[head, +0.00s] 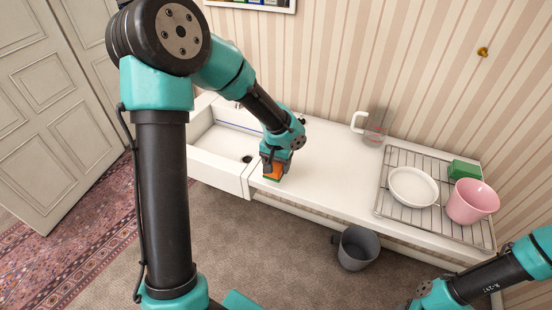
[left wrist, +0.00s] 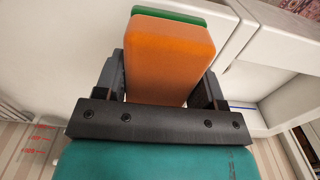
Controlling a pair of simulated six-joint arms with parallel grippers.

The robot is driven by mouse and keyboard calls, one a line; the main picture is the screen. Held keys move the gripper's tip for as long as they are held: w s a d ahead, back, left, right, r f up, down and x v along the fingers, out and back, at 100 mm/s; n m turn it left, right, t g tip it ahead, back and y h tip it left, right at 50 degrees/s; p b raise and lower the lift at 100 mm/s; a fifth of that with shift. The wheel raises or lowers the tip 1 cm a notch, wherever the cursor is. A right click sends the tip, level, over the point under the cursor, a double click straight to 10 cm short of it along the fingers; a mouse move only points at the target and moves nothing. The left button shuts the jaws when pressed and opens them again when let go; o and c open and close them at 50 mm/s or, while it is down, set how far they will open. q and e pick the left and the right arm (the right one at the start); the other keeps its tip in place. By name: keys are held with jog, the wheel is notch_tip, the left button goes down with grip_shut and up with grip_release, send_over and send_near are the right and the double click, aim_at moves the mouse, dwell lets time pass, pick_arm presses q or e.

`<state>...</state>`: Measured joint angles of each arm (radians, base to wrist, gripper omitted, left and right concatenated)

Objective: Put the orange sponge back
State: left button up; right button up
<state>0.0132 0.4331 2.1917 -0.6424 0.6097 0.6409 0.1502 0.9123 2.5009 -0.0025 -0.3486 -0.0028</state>
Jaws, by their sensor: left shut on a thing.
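The orange sponge (head: 272,174) has a green layer on one face. It is between the fingers of my left gripper (head: 275,168), at the front left of the white counter, just right of the sink. In the left wrist view the sponge (left wrist: 172,58) sticks out past the jaws, and my left gripper (left wrist: 162,85) is shut on its two sides. I cannot tell whether the sponge touches the counter. My right arm shows at the lower right in the head view; its fingers are out of the picture.
The white sink (head: 205,158) is left of the sponge. A clear jug (head: 376,127) stands at the back. A wire rack (head: 405,205) holds a white bowl (head: 413,187), a pink pot (head: 472,202) and a green block (head: 464,170). A grey bucket (head: 357,250) stands below. The middle counter (head: 325,170) is clear.

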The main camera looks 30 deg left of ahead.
pick_arm(q)
jog(key=w+a, duration=0.2)
jog(key=w, duration=0.1)
jog(key=w+a, duration=0.1)
jog(key=w, duration=0.1)
jog(key=shift+f, duration=0.3)
jog(key=shift+w+a, duration=0.15)
jog(key=shift+w, duration=0.05)
jog(key=shift+w+a+f, duration=0.2)
jog(key=shift+w, duration=0.05)
jog(key=shift+f, duration=1.6)
jog(key=shift+f, duration=0.15)
jog(key=o, duration=0.9)
jog(key=shift+c, duration=0.2)
